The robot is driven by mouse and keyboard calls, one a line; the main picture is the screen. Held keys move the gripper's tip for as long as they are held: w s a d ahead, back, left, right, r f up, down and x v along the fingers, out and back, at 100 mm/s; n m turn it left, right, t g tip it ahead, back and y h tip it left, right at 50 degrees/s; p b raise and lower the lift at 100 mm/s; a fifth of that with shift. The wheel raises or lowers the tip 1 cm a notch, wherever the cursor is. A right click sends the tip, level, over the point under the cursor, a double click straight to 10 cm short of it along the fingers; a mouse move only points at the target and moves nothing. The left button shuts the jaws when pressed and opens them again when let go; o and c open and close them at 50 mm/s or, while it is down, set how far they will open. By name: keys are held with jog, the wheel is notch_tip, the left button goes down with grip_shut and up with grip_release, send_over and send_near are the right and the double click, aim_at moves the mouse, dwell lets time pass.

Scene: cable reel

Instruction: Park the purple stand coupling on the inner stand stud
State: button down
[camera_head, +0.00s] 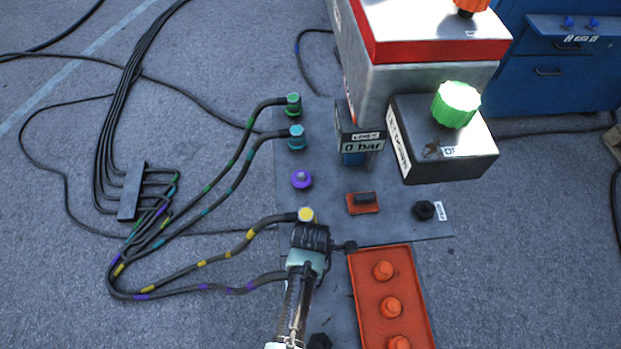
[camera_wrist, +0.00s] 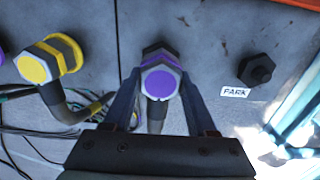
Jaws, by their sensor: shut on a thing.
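My gripper (camera_head: 310,237) is shut on the purple coupling (camera_wrist: 160,84), whose purple face sits between the two fingers in the wrist view. In the head view the gripper hides the coupling; its purple-banded hose (camera_head: 240,289) runs in from the left. A dark hexagonal stud (camera_wrist: 157,49) shows just behind the coupling, partly covered by it; I cannot tell whether they touch. A second dark stud (camera_wrist: 257,70) with a PARK label stands bare to the right in the wrist view. The purple stud (camera_head: 302,179) on the plate carries no coupling.
The yellow coupling (camera_head: 306,214) stands close beside my gripper, left in the wrist view (camera_wrist: 45,62). Green (camera_head: 293,105) and teal (camera_head: 296,138) couplings stand farther back. An orange tray (camera_head: 358,300) lies right of the gripper. A grey box (camera_head: 440,150) overhangs the plate.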

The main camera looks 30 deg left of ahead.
jog(key=shift+f, duration=0.45)
dwell(0.4)
jog(key=shift+c, duration=0.6)
grip_release()
notch_tip(320, 180, up, 13)
jog(key=p, duration=0.1)
